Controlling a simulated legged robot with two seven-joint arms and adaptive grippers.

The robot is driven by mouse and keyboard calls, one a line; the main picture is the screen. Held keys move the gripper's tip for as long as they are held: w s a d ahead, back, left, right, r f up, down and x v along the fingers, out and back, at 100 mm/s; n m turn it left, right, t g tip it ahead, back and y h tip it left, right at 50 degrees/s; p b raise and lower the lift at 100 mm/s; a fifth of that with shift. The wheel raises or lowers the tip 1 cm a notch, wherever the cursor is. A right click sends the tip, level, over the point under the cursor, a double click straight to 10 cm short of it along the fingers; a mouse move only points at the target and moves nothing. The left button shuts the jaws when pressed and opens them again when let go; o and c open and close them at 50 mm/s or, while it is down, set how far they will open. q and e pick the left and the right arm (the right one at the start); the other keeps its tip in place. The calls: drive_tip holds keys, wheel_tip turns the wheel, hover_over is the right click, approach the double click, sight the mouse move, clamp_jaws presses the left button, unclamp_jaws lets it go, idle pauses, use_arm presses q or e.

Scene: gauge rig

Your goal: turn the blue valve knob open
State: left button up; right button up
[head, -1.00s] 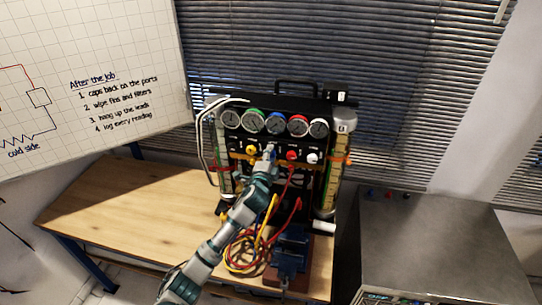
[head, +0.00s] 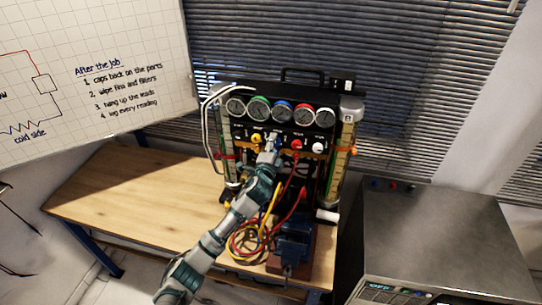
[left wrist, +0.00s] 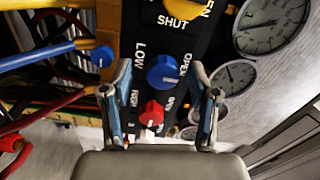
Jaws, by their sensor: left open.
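The blue valve knob (left wrist: 165,72) shows in the left wrist view, with a pale mark on its face, beside the words LOW and OPEN on the black panel. My left gripper (left wrist: 160,72) is open, with one finger on each side of the knob. I cannot tell whether either finger touches it. In the head view my left gripper (head: 274,145) is at the front of the gauge rig (head: 284,130), between the yellow knob (head: 257,138) and the red knob (head: 297,144), and hides most of the blue knob. My right gripper is not in view.
The red knob (left wrist: 151,112) and yellow knob (left wrist: 172,10) flank the blue one closely. Hoses hang below the panel by a blue vise (head: 294,243). The left of the wooden table (head: 140,190) is clear. A grey cabinet (head: 430,225) stands at the right.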

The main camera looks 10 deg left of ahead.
use_arm(q)
drive_tip(key=s, duration=1.1)
drive_tip(key=shift+a, duration=0.2)
drive_tip(key=shift+f, duration=0.1)
